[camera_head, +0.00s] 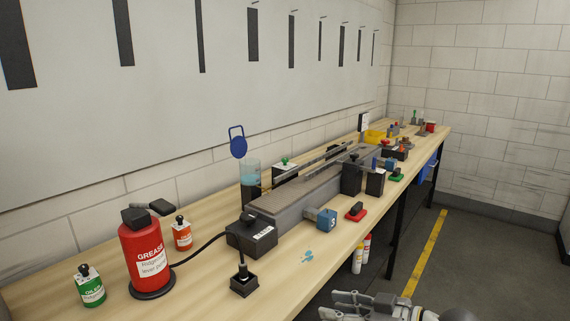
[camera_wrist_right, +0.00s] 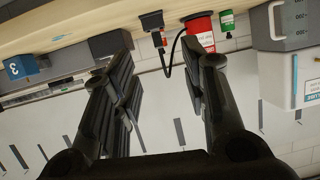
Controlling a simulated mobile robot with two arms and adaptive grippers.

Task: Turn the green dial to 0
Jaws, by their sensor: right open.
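No dial that is clearly green shows. A small green-based part (camera_head: 396,176) with a dark top sits on the bench's right part in the head view; I cannot tell whether it is the dial. A blue cube-shaped dial (camera_head: 321,218) with a number sits at the machine's front; it also shows in the right wrist view (camera_wrist_right: 19,67) with a 3. My right gripper (camera_head: 345,306) is at the bottom of the head view, in front of the bench and apart from it. In the right wrist view (camera_wrist_right: 160,68) it is open and empty. My left gripper is not in view.
The long grey machine (camera_head: 300,198) runs along the wooden bench (camera_head: 205,285). A red grease can (camera_head: 143,255), green oiler (camera_head: 90,287) and orange oiler (camera_head: 182,234) stand at left. A red-based black knob (camera_head: 356,211) lies near the front edge. The floor (camera_head: 480,250) at right is clear.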

